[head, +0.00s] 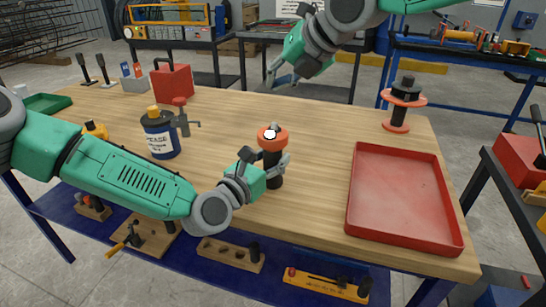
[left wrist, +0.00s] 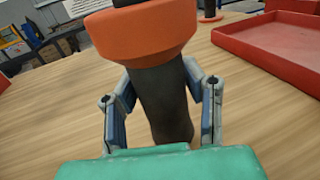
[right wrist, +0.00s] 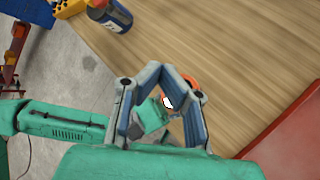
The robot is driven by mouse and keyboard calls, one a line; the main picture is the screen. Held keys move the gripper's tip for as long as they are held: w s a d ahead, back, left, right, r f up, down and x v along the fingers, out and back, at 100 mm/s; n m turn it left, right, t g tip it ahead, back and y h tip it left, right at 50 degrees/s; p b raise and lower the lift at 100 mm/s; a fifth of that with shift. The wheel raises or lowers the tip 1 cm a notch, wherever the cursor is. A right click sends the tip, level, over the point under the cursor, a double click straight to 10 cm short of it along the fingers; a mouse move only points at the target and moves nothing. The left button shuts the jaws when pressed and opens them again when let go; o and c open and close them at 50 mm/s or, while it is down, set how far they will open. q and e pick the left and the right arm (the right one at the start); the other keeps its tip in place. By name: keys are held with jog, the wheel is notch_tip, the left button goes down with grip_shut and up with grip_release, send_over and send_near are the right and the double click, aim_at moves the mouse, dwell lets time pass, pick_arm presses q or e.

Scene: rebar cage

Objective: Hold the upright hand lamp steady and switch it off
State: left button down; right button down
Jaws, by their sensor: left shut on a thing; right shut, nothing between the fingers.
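The hand lamp (head: 272,139) stands upright on the wooden table, with an orange head and a dark body. A bright white spot shows on its top. My left gripper (head: 275,163) is shut around the dark body below the head; the left wrist view shows the body (left wrist: 160,100) between the fingers. My right gripper (head: 273,77) is shut and empty, raised behind and above the lamp in the head view. In the right wrist view the orange lamp head (right wrist: 191,82) with its white spot is partly hidden behind my right fingers (right wrist: 168,75).
A red tray (head: 400,200) lies right of the lamp. A blue grease can (head: 160,135) stands to the left, with a red toolbox (head: 172,82) behind it. An orange-flanged spool (head: 402,100) stands at the back right. The table between lamp and tray is clear.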

aim_at(277, 123)
jog(key=shift+s+f, duration=0.1)
jog(key=shift+f, duration=3.95)
jog(key=shift+s+r, duration=0.1)
jog(key=shift+r, duration=3.45)
